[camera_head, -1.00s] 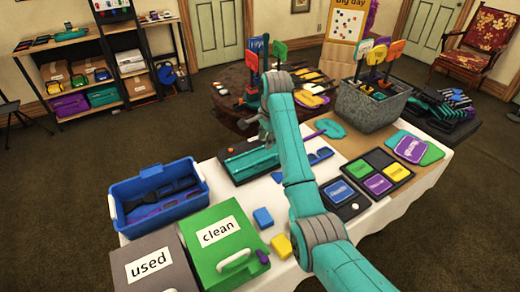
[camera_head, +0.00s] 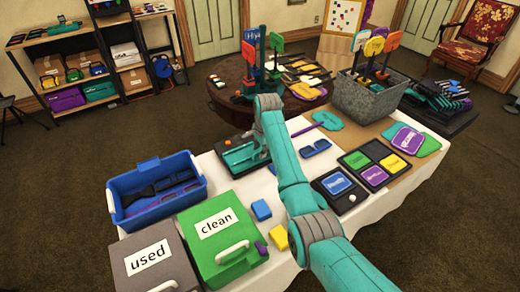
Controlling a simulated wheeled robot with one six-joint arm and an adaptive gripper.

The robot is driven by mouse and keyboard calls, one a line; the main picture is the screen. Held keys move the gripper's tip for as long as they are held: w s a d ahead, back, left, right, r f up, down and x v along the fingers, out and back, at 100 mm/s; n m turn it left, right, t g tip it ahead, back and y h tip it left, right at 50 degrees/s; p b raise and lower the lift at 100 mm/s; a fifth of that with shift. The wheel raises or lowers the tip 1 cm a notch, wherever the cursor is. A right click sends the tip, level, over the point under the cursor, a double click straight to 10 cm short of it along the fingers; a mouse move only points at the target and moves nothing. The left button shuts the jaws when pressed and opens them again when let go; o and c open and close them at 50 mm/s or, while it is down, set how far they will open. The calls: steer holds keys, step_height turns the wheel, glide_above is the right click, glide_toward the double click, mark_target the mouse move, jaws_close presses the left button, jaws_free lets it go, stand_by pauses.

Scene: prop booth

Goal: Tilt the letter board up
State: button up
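A white board with coloured dots (camera_head: 345,15) stands upright at the back, its top cut off by the picture edge. I cannot tell for sure whether it is the letter board. A teal, tray-like piece (camera_head: 238,158) lies low on the white-covered table, just left of my arm. My arm reaches forward over this table, with its grey wrist joint near the teal piece's far right end. My gripper is mostly hidden behind my arm, so its fingers and any contact cannot be made out.
A blue bin (camera_head: 118,212), a grey "used" box (camera_head: 122,278) and a green "clean" box (camera_head: 213,262) stand at the front left. A grey tub (camera_head: 365,105) of coloured signs stands at the right. A dark round table (camera_head: 218,102) with upright signs is behind.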

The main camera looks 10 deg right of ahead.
jaws_close()
steer(key=shift+r, duration=0.1)
